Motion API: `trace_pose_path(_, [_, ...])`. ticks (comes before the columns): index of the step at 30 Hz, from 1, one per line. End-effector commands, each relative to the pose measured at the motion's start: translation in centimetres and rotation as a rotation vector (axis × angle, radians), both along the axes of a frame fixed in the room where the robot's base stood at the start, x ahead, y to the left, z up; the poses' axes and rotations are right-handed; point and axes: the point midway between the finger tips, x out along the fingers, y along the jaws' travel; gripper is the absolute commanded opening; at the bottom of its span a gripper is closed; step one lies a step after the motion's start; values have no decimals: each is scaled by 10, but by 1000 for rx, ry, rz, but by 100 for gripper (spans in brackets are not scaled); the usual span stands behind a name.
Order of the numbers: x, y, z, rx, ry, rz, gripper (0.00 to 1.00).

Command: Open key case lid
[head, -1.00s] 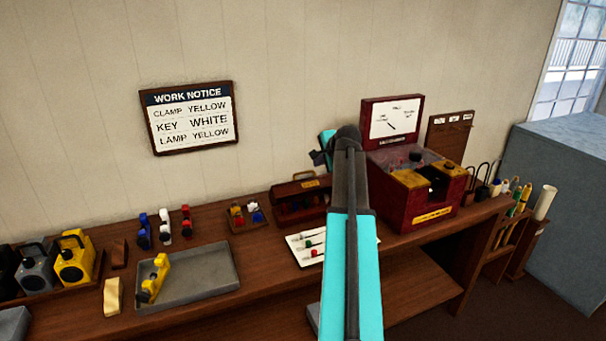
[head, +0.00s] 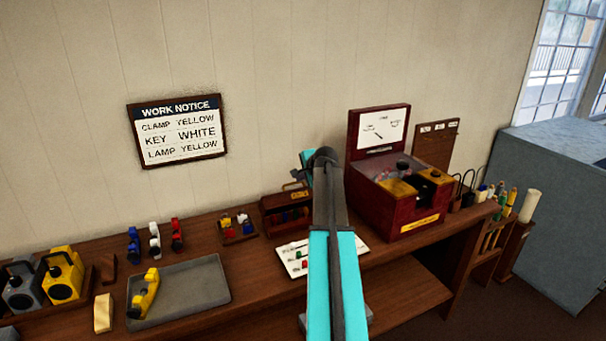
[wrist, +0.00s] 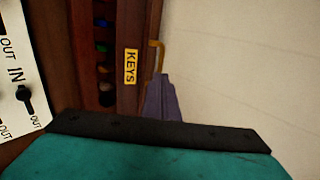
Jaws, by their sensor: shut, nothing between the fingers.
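The key case (head: 270,222) is a dark red-brown box at the back of the bench, left of my arm in the head view. In the wrist view its yellow KEYS label (wrist: 131,66) sits on a dark wood panel. A brass handle (wrist: 157,55) stands beside that panel. Coloured keys (wrist: 102,48) show in a dark slot next to the label. My gripper (wrist: 160,82) is shut and empty, its tips right by the handle; I cannot tell if they touch it. In the head view my arm hides part of the case. How far the lid is raised is unclear.
A white card with IN and OUT marks (wrist: 14,62) lies in front of the case. A dark red machine (head: 398,210) stands to the right. A small key tray (head: 238,232) and a grey tray with a yellow clamp (head: 195,285) lie left. The wall is close behind.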

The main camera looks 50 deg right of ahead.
Motion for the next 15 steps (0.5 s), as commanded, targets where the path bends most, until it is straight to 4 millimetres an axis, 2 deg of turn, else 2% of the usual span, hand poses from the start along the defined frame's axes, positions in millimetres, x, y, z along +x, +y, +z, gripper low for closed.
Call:
trace_pose_path(6, [22,-8,-17,1,1,1,0])
trace_pose_path(15, [44,-17,-38,1,1,1,0])
